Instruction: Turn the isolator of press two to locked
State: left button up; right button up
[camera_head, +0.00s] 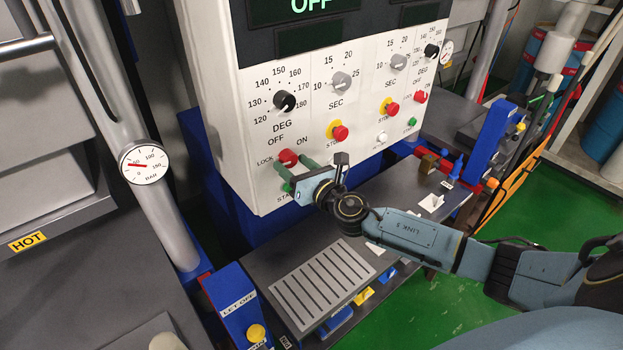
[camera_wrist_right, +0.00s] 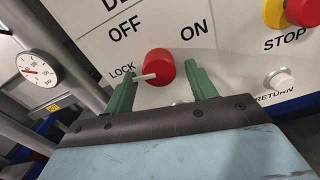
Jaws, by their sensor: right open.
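The red isolator knob (camera_head: 288,157) of the left control column sits on the white panel below the DEG dial. In the right wrist view the knob (camera_wrist_right: 158,66) has LOCK, OFF and ON printed around it, and its white pointer points left, at LOCK. My right gripper (camera_head: 293,168) is open in front of this knob; in the right wrist view its green fingers (camera_wrist_right: 162,76) stand either side of the knob, with visible gaps. A second red isolator knob (camera_head: 420,97) is on the right column, its pointer too small to read. No press number is readable. My left gripper is not in view.
Stop buttons (camera_head: 340,132) and (camera_head: 392,109) and a white button (camera_head: 381,137) sit to the right on the panel. A grey grooved plate (camera_head: 323,284) lies on the shelf below. A pressure gauge (camera_head: 144,164) is on the pipe at left.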

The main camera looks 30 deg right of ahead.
jog(key=s+d+b, duration=0.1)
jog(key=s+b, duration=0.1)
jog(key=s, duration=1)
jog(key=shift+s+d, duration=0.25)
jog(key=shift+d, duration=0.15)
